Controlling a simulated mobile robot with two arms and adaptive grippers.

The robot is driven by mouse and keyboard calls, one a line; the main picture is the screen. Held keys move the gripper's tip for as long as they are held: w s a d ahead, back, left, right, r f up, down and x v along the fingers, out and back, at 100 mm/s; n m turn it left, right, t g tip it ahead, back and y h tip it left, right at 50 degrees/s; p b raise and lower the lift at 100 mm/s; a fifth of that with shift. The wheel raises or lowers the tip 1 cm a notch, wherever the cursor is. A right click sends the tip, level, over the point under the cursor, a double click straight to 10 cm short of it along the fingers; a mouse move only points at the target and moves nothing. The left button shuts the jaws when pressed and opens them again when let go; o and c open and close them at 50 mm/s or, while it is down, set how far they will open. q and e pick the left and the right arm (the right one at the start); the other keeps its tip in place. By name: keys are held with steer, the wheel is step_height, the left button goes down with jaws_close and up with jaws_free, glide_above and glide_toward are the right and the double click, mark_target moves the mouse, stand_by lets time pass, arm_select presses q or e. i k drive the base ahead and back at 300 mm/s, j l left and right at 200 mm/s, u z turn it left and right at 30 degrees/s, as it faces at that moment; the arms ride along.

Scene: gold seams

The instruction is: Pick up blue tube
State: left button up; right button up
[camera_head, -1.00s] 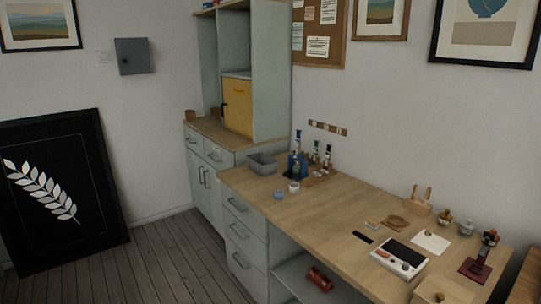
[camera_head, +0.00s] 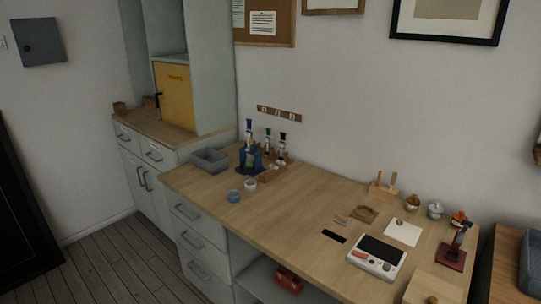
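A tube with a blue top (camera_head: 249,126) stands upright at the back left of the workbench, at a dark blue stand (camera_head: 249,157). Next to it, a tube with a green top (camera_head: 268,134) and one with a dark top (camera_head: 283,138) stand upright at a wooden rack (camera_head: 271,174). The lower part of the blue-topped tube is hard to make out at this distance. Neither of my grippers is in view.
A grey bin (camera_head: 210,160), a small blue cup (camera_head: 234,196) and a white cup (camera_head: 250,184) are near the tubes. A white device with a dark screen (camera_head: 377,257) lies towards the front right. The bench's middle (camera_head: 285,210) is clear.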

mark_target(249, 134)
steer(key=i+j+z, duration=0.2)
steer(key=i+j, duration=0.2)
steer(key=i+j+z, duration=0.15)
steer(key=i+j, duration=0.2)
steer(key=j, duration=0.25)
